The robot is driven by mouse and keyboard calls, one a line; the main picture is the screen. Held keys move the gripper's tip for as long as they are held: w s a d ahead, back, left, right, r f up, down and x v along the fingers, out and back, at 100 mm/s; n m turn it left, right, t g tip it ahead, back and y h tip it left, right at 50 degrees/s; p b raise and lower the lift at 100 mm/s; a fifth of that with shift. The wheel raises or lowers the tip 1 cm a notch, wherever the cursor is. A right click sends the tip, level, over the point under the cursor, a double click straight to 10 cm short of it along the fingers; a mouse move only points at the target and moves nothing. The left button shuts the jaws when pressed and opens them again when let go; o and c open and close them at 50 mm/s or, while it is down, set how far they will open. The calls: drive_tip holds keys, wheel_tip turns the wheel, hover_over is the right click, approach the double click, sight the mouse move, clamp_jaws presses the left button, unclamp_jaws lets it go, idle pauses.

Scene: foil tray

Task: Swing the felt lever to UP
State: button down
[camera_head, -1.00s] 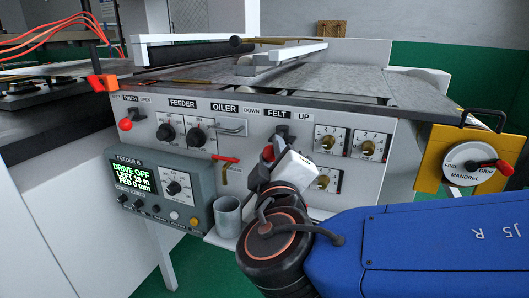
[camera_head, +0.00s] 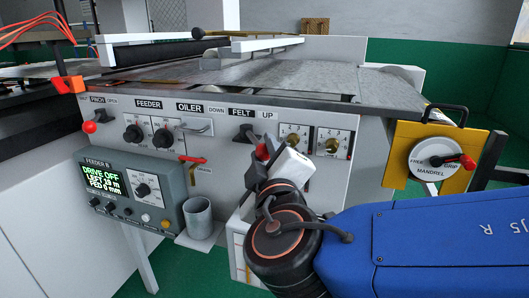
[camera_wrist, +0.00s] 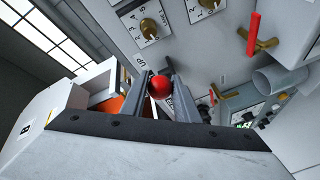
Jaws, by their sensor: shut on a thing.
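The felt lever's red knob (camera_head: 263,151) sits at the fingers of my gripper (camera_head: 265,160), below and to the right of its dark pivot (camera_head: 244,134) under the FELT label. The lever leans toward the UP side of the panel. In the wrist view the red knob (camera_wrist: 159,87) lies between the two fingers of my gripper (camera_wrist: 163,88), which are shut on it. My gripper and wrist hide most of the lever shaft and part of the panel below.
Oiler dials (camera_head: 292,141) stand right of the lever. A red-handled drain valve (camera_head: 193,160), a grey cup (camera_head: 197,216) and the feeder display box (camera_head: 125,195) are to the left. A yellow mandrel plate (camera_head: 397,155) is at the right.

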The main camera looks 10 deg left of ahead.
drive_tip(key=shift+d+r, duration=0.1)
drive_tip(key=shift+r, duration=0.2)
drive_tip(key=c, duration=1.4)
unclamp_jaws()
drive_tip(key=shift+f, duration=0.15)
drive_tip(key=shift+v, duration=8.65)
drive_tip(key=shift+d, duration=0.1)
